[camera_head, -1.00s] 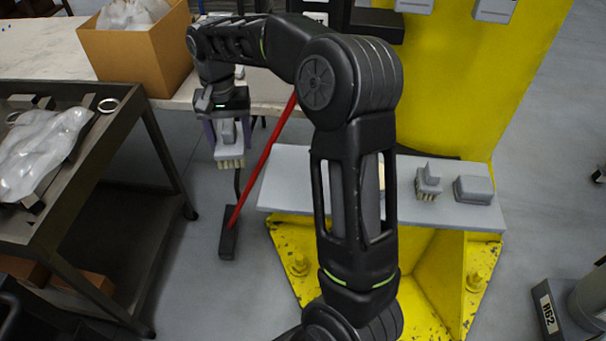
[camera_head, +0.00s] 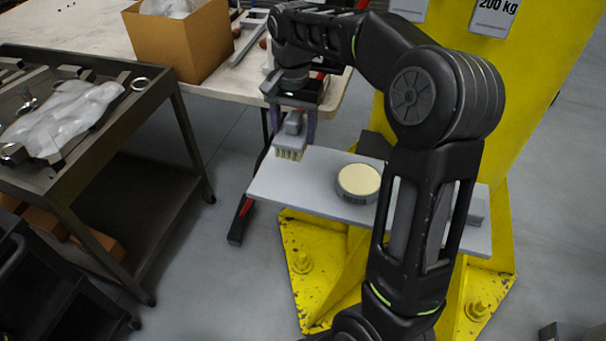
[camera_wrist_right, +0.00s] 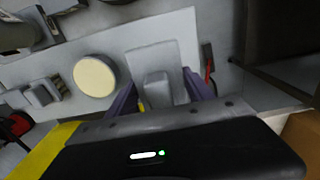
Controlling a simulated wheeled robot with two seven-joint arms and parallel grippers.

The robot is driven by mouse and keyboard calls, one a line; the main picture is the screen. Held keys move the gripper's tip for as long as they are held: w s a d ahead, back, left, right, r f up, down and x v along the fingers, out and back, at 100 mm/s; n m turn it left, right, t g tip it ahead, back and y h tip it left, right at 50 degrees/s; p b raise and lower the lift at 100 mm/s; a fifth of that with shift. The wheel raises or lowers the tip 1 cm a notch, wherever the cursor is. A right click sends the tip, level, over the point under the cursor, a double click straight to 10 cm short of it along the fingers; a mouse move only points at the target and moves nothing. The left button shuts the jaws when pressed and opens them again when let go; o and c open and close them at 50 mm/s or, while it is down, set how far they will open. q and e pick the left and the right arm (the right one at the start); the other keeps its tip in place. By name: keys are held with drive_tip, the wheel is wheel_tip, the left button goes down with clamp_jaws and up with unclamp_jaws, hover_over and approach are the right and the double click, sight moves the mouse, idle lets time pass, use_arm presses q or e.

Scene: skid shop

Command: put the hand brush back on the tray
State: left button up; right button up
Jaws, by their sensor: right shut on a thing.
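My right gripper (camera_head: 291,127) is shut on the hand brush (camera_head: 290,146), a grey block with pale bristles pointing down. The brush hangs over the left end of the light grey tray (camera_head: 300,187), which is fixed to the yellow column. I cannot tell for certain whether the bristles touch the tray. In the right wrist view the brush's grey back (camera_wrist_right: 158,90) shows between the purple fingers, with the tray (camera_wrist_right: 172,42) behind it. My left gripper is not in view.
A round tin with a cream top (camera_head: 359,181) sits on the tray, right of the brush. My right arm hides much of the tray's right part. A dark cart (camera_head: 165,130) and a workbench with a cardboard box (camera_head: 180,45) stand to the left. The tray's left end is bare.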

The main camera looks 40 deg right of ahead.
drive_tip(key=shift+f+p, duration=0.3)
drive_tip(key=shift+f, duration=2.85)
drive_tip(key=shift+f, duration=1.85)
drive_tip(key=shift+f, duration=0.15)
drive_tip(key=o, duration=1.3)
wheel_tip(320, 180, up, 12)
drive_tip(key=shift+r, duration=0.15)
